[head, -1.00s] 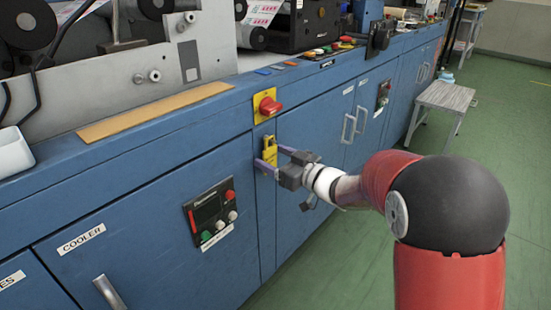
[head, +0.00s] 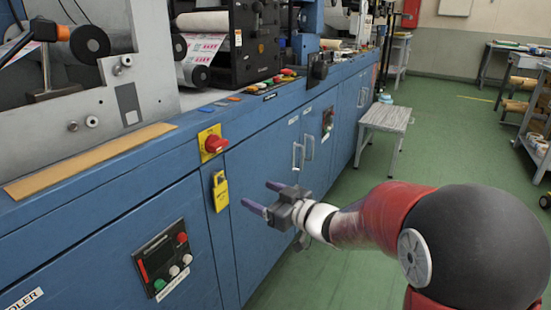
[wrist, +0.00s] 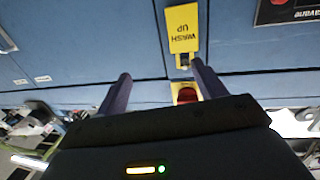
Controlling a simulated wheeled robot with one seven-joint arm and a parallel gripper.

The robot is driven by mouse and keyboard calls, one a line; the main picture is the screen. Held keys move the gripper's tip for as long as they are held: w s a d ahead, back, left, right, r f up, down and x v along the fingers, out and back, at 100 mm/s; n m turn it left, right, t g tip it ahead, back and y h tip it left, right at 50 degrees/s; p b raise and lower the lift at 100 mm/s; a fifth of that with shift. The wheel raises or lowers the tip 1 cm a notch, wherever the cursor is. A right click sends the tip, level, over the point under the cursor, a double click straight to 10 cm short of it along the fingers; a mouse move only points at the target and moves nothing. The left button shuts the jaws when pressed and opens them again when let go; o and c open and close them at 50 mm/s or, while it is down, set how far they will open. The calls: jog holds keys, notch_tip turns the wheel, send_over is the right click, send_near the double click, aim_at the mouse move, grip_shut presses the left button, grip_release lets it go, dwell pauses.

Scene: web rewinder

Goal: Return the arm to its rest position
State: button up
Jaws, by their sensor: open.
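The yellow tag reading "WASH UP" (wrist: 182,28) shows beyond the fingertips, and the red switch (wrist: 187,95) shows partly between the fingers.
A control panel (head: 163,258) with several buttons is on the cabinet at lower left. Door handles (head: 303,152) stick out farther along. A small grey stool (head: 385,118) stands on the green floor (head: 440,140) beyond my arm. The floor to the right is mostly open.

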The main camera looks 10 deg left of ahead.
jog(key=w+d+r+m+t+h, duration=0.1)
jog(key=d+r+m+t+h, duration=0.4)
jog(key=d, duration=0.4)
jog(key=s+d+m+g+h+p, duration=0.1)
jog(key=s+d+m+h, duration=0.2)
jog(key=d, duration=0.4)
jog(key=s+d+m+h, duration=0.1)
jog(key=s+d+h, duration=0.3)
jog(key=d+h, duration=0.15)
jog(key=s+d+f+m+g, duration=0.1)
jog(key=s+d+f+g, duration=0.1)
jog(key=s, duration=0.9)
jog(key=s+d+f+m+g+h+p, duration=0.1)
jog(key=s+g, duration=0.4)
jog(key=s, duration=0.5)
jog(key=shift+s+d+f+m+g, duration=0.35)
jog(key=shift+d+f+m, duration=0.25)
jog(key=shift+d+f, duration=0.35)
